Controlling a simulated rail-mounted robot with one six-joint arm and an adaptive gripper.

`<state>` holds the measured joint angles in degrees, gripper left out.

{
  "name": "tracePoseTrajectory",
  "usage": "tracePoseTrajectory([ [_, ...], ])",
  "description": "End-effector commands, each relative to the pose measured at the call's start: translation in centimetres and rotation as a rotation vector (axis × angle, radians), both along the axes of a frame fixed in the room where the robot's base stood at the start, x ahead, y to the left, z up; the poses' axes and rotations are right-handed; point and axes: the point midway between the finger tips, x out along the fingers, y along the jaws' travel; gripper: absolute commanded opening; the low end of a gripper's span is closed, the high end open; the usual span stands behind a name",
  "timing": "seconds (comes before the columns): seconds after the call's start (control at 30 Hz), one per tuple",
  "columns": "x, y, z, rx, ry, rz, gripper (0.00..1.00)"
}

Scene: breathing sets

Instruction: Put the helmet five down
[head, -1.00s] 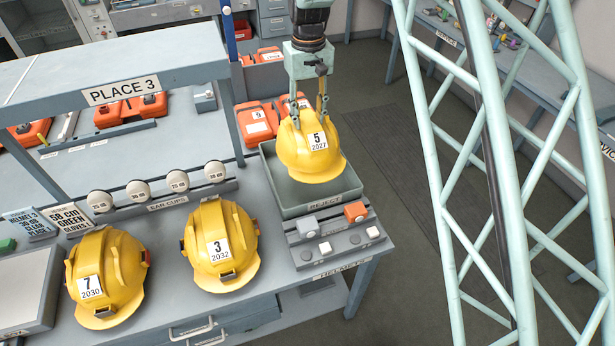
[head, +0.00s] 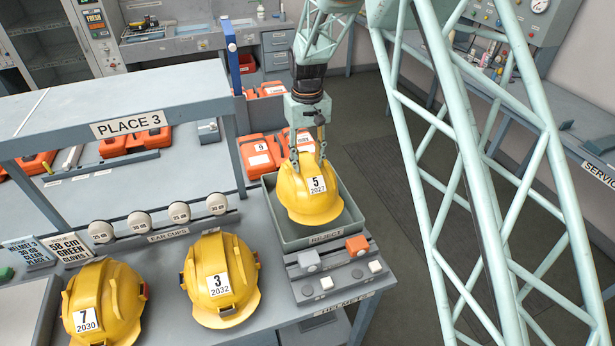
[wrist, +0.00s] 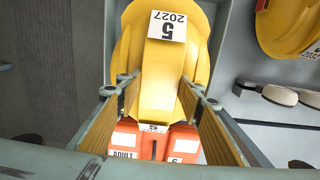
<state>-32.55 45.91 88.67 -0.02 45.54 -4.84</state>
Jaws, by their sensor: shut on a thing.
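The yellow helmet five (head: 309,196), labelled 5 2027, hangs tilted in my gripper (head: 307,158) at the grey REJECT tray (head: 352,221). In the head view its lower part is within the tray's outline; I cannot tell whether it touches the tray floor. In the wrist view helmet five (wrist: 165,58) lies between the two fingers of my gripper (wrist: 165,88), its label facing the camera. The fingers are shut on its shell edge.
Yellow helmets seven (head: 104,300) and three (head: 219,278) stand on the bench to the left. Ear cups (head: 179,212) line a rack behind them. Orange cases (head: 262,152) lie behind the tray. A small panel with switches (head: 333,266) sits in front of the tray.

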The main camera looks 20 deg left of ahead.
Motion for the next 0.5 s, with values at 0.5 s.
tracePoseTrajectory([
  [0.5, 0.0, 0.0, -1.9, 0.001, -0.001, 0.0, 0.0],
])
